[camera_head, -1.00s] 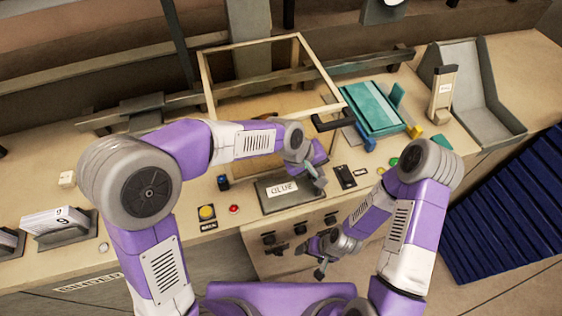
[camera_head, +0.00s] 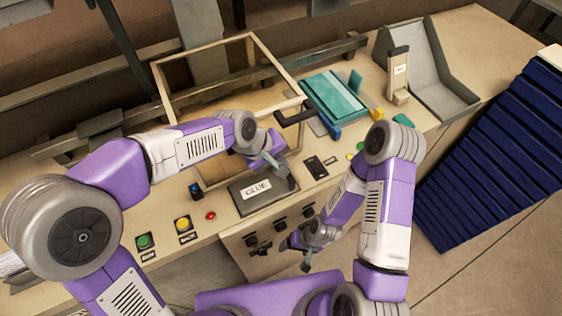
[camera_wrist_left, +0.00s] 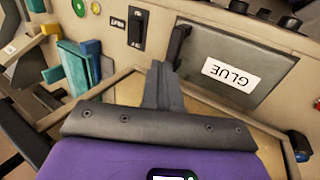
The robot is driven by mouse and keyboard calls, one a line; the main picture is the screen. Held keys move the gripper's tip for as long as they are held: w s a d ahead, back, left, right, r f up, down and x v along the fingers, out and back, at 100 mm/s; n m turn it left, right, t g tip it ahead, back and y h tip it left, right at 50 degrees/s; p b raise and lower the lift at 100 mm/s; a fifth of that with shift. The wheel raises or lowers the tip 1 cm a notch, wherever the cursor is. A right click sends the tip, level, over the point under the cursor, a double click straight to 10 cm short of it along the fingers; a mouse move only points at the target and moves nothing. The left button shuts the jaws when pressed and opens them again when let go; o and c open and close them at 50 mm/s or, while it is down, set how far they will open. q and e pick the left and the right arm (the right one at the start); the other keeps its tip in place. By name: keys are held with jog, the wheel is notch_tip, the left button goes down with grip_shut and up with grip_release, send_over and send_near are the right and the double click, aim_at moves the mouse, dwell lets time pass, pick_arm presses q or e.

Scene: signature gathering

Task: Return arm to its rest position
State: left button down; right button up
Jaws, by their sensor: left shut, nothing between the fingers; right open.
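My left gripper (camera_head: 284,172) is above the counter, beside the right end of the grey panel labelled GLUE (camera_head: 240,206). Its fingers are together and hold nothing; they also show closed in the left wrist view (camera_wrist_left: 163,84). The panel lies at the upper right there (camera_wrist_left: 268,84), with a black handle (camera_wrist_left: 179,46) close to the fingertips. Whether the fingers touch the handle is unclear. My right gripper (camera_head: 295,252) hangs lower, in front of the counter's front face, open and empty.
A wooden frame (camera_head: 164,93) stands behind my left forearm. Green (camera_head: 143,241), yellow (camera_head: 183,223) and red (camera_head: 211,216) buttons sit at the front edge. A teal block (camera_head: 332,94) and grey chute (camera_head: 438,75) are to the right. Blue slats (camera_head: 500,160) fill the right side.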

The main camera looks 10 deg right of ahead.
pick_arm(q)
jog(key=shift+v, duration=1.4)
jog(key=shift+r, duration=0.1)
